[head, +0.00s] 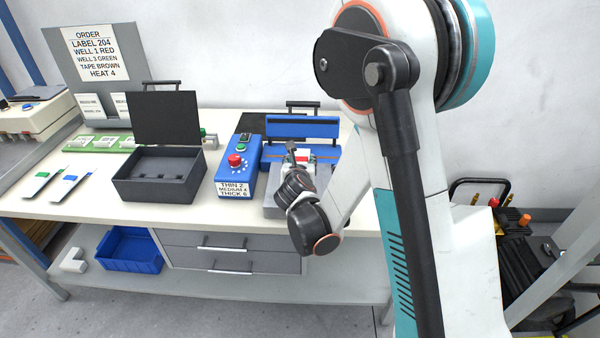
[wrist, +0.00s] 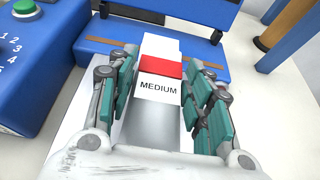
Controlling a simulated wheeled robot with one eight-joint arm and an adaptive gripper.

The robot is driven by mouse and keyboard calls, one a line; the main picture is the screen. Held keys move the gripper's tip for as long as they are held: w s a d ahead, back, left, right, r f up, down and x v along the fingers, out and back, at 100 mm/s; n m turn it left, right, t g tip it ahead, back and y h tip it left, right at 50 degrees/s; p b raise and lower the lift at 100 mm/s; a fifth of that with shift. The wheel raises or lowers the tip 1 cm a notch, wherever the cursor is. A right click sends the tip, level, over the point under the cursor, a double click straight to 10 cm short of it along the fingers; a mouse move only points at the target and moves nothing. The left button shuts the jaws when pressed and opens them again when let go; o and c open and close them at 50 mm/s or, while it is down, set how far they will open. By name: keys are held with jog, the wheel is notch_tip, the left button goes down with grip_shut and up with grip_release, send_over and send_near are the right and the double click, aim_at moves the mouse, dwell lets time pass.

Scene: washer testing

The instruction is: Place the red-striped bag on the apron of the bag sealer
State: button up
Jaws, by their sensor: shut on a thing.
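The red-striped bag (wrist: 158,88) is white with a red band and a "MEDIUM" label; its lower part is plain grey. My gripper (wrist: 160,70) is shut on it, with teal finger pads along both sides. The bag sealer (head: 302,128) is blue, with a raised bar at the back; it also shows in the wrist view (wrist: 205,57). Its pale grey apron (head: 271,200) lies in front, under my gripper (head: 298,157). The bag's far end is at the sealer's blue front. I cannot tell whether the bag touches the apron.
A blue control box (head: 238,170) with a red knob stands close left of the sealer; its green button (wrist: 25,8) shows in the wrist view. An open dark case (head: 158,185) stands further left. An order board (head: 95,60) is at the back left.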

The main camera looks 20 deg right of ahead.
jog(key=shift+f, duration=1.1)
jog(key=shift+f, duration=0.15)
jog(key=o, duration=1.1)
jog(key=shift+s+r, duration=0.15)
jog(key=shift+r, duration=0.1)
jog(key=v, duration=1.1)
jog(key=shift+s+a+r+p, duration=0.1)
jog(key=shift+s+p, duration=0.25)
jog(key=shift+p, duration=0.05)
